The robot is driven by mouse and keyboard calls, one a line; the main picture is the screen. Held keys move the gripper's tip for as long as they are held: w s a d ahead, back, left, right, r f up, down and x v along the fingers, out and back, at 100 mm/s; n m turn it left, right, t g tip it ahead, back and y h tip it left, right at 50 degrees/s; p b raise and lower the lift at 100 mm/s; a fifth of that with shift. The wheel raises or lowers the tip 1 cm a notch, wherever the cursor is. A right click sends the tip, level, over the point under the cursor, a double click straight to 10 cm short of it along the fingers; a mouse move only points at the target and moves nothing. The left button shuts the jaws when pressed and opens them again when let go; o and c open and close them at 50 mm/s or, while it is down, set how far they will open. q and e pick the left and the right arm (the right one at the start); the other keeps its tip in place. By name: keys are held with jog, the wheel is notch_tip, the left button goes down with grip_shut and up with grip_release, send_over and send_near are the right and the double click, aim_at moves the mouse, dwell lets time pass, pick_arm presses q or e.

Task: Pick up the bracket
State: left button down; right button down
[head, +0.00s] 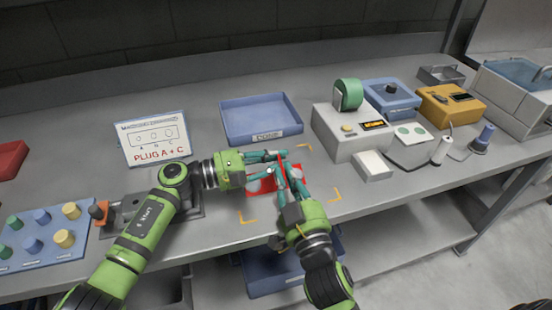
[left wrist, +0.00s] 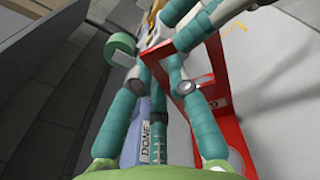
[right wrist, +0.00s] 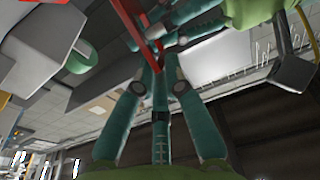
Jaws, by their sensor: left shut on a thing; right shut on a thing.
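The bracket is a red frame (head: 295,171) at the middle of the bench in the head view, partly hidden by teal fingers. In the left wrist view a red upright bar of the bracket (left wrist: 222,75) runs along the fingers. In the right wrist view a red bar (right wrist: 130,18) passes between fingertips. My left gripper (head: 272,163) comes from the left and is shut on the bracket. My right gripper (head: 285,178) comes from the front and is shut on the bracket too. The fingertips of both grippers are close together. I cannot tell whether the bracket touches the bench.
A blue tray (head: 262,134) lies behind the grippers. A sign reading "PLUG A + C" (head: 154,140) stands left. A plug board (head: 40,238) is at the front left. A grey device with a green roll (head: 348,95) stands right. Yellow corner marks (head: 248,218) lie on the bench.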

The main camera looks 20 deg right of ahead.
pick_arm(q)
jog(key=shift+d+f, duration=0.15)
pick_arm(e)
jog(key=shift+w+d+r, duration=0.1)
jog(key=shift+r, duration=0.45)
pick_arm(q)
jog(key=shift+s, duration=0.1)
pick_arm(e)
jog(key=s+f, duration=0.1)
jog(key=s, duration=0.6)
jog(key=shift+s+f, duration=0.25)
jog(key=shift+s, duration=0.05)
